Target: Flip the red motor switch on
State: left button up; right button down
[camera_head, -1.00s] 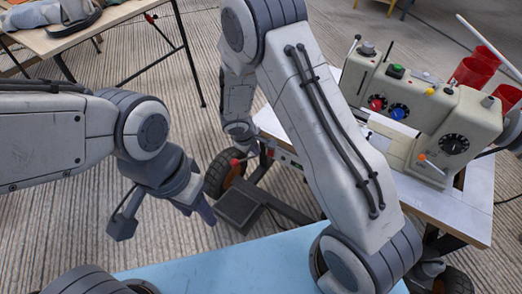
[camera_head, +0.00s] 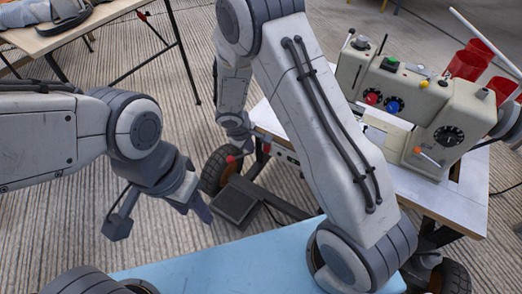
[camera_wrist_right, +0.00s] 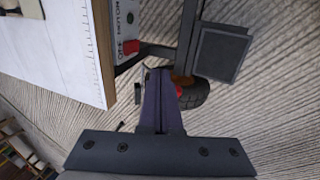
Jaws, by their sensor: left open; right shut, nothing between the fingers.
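The red motor switch (camera_wrist_right: 131,47) sticks out beside a white label on the edge of the sewing table in the right wrist view. In the head view it is a small red spot (camera_head: 266,148) on the table's left side, partly hard to make out. My right gripper (camera_wrist_right: 157,72) is shut and empty. Its fingertips are close to the switch, a little below and right of it in the wrist view, apparently not touching. In the head view the right gripper (camera_head: 243,145) hangs beside the table's left edge. My left gripper (camera_head: 197,205) is open and empty, over the floor.
The sewing table (camera_head: 440,200) carries a cream machine (camera_head: 440,105) with knobs and red cups. Another table (camera_head: 100,25) stands upper left. Ribbed floor between is clear.

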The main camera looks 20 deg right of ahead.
aim_at(267, 148)
pick_arm(q)
jog(key=shift+f+b, duration=2.05)
pick_arm(e)
jog(key=w+d+f, duration=0.4)
jog(key=d+f, duration=0.1)
jog(key=f, duration=0.5)
jog(key=shift+w+d, duration=0.25)
jog(key=shift+w, duration=0.1)
